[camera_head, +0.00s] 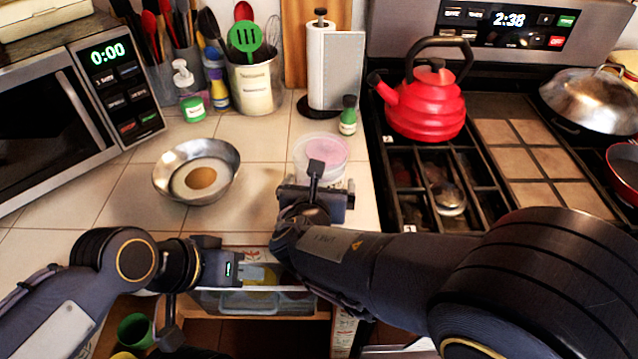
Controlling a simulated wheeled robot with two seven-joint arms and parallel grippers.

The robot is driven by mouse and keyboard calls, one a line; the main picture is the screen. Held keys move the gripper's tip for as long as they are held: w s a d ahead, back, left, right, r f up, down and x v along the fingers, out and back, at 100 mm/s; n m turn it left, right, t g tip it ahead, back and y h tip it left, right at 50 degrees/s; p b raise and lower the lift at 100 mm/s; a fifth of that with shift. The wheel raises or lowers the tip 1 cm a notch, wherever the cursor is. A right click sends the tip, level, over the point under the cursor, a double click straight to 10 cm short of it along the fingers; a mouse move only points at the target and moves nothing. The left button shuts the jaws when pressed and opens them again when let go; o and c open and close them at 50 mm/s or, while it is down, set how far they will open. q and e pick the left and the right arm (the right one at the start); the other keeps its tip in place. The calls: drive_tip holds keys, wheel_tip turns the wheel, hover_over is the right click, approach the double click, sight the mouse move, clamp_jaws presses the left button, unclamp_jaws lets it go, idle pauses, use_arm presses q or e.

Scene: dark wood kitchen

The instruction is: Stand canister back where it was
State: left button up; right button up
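A clear, round canister (331,151) with a pinkish top stands upright on the tiled counter, near its right edge beside the stove. My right gripper (316,172) is at the canister's front side, and its dark finger part overlaps the canister in the camera_head view. Whether it touches the canister, and how far its fingers are apart, I cannot tell. The lower front of the canister is hidden behind this gripper. My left gripper (246,270) is lower left, near the counter's front edge and above an open drawer. Its fingers do not show clearly.
A metal bowl (207,149) stands left of the canister. A red kettle (425,100) sits on the stove to the right. An open drawer (262,302) is below the counter.

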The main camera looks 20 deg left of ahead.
drive_tip(key=shift+r, duration=0.1)
drive_tip(key=shift+s+r, duration=0.15)
drive_tip(key=shift+r, duration=0.05)
drive_tip(key=p+v, duration=0.1)
drive_tip(key=v, duration=1.1)
drive_tip(key=w+d+f+m+g+h, duration=0.15)
drive_tip(key=d+m+g, duration=0.25)
drive_tip(key=d+m, duration=0.65)
drive_tip(key=d+f+m+g+h, duration=0.25)
drive_tip(key=d+m, duration=0.45)
drive_tip(key=d, duration=0.6)
drive_tip(key=s+d+m+g+y, duration=0.1)
drive_tip(key=s+d+m+y, duration=0.5)
drive_tip(key=m, duration=1.6)
drive_tip(key=s+d, duration=0.3)
drive_tip(key=s, duration=0.2)
drive_tip(key=shift+s, duration=0.25)
drive_tip(key=shift+f, duration=0.15)
